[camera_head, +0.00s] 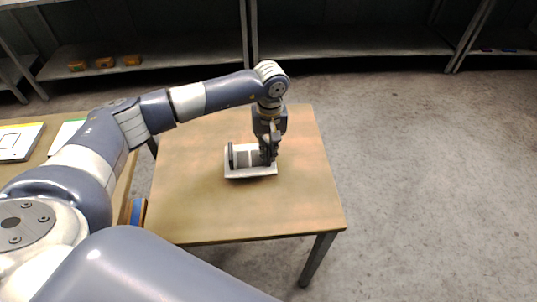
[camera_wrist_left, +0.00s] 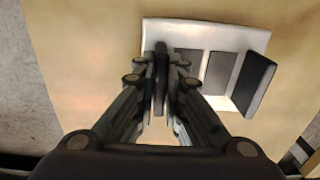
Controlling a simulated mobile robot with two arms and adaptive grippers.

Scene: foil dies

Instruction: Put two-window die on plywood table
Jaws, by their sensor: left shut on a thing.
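The two-window die (camera_head: 249,172) is a white plate with two grey windows and a dark upright piece at each end. It is over the middle of the plywood table (camera_head: 205,215), level and resting on it or very close above; I cannot tell which. My left gripper (camera_head: 268,156) points down at the die's right end and is shut on the dark upright piece there. In the left wrist view the die (camera_wrist_left: 205,32) lies beyond the fingers (camera_wrist_left: 161,80), which pinch one dark piece. The other dark piece stands free. My right gripper is not in view.
The plywood around the die is bare. Another table (camera_head: 37,158) at the left holds a white and yellow item (camera_head: 18,142). A grey shelf (camera_head: 150,58) with several orange items stands at the back. Open concrete floor (camera_head: 430,180) lies to the right.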

